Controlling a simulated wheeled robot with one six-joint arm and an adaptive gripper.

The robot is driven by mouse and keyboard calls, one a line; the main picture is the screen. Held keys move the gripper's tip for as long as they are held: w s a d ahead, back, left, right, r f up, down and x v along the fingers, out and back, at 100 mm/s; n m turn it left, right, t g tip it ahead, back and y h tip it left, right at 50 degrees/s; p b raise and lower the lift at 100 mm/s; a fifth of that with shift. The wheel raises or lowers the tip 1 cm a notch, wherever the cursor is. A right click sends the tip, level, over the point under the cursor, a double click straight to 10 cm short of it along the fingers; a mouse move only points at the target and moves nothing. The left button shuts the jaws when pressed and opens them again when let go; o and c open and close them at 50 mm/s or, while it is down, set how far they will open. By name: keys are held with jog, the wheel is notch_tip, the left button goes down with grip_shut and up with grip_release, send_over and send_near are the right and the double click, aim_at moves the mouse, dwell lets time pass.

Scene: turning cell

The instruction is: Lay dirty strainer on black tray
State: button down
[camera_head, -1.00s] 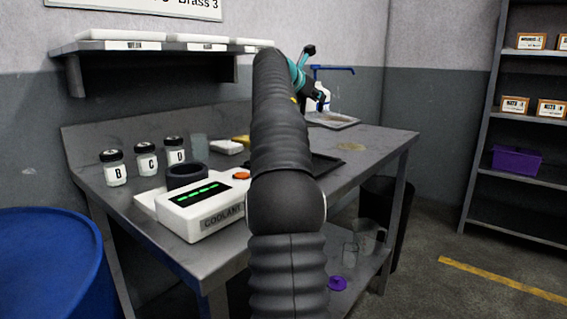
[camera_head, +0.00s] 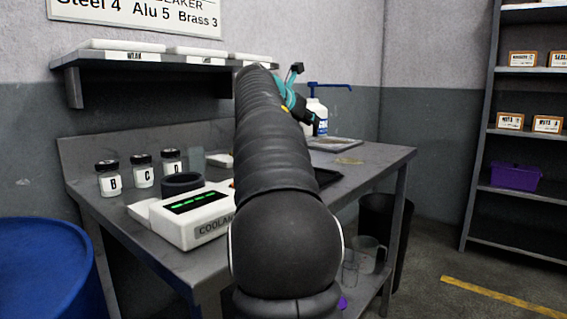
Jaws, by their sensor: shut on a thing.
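My gripper (camera_head: 314,118) is at the end of my dark arm, beyond its teal wrist, above the far part of the bench and in front of a white bottle. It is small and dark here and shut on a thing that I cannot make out. I cannot pick out the dirty strainer for certain anywhere. The black tray (camera_head: 327,178) lies on the bench to the right of my arm, which hides most of it. My gripper is above and beyond the tray, apart from it.
Jars B, C and D (camera_head: 143,173), a dark ring-shaped pot (camera_head: 181,184) and the white coolant device (camera_head: 195,218) stand on the left of the bench. A pump bottle (camera_head: 319,118) and a grey tray (camera_head: 335,144) are at the back.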

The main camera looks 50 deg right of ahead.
jog(key=w+a+f+b, duration=0.1)
jog(key=w+f, duration=0.1)
jog(key=f, duration=0.1)
jog(key=w+a+f+b, duration=0.1)
jog(key=w+f, duration=0.2)
jog(key=w+a+f+b, duration=0.1)
jog(key=w+f, duration=0.2)
jog(key=shift+w+f, duration=0.2)
jog(key=c, duration=1.2)
grip_release()
jog(key=shift+o, duration=0.2)
jog(key=shift+a+r, duration=0.3)
jog(key=shift+a, duration=0.1)
jog(key=p+v, duration=0.1)
jog(key=v, duration=1)
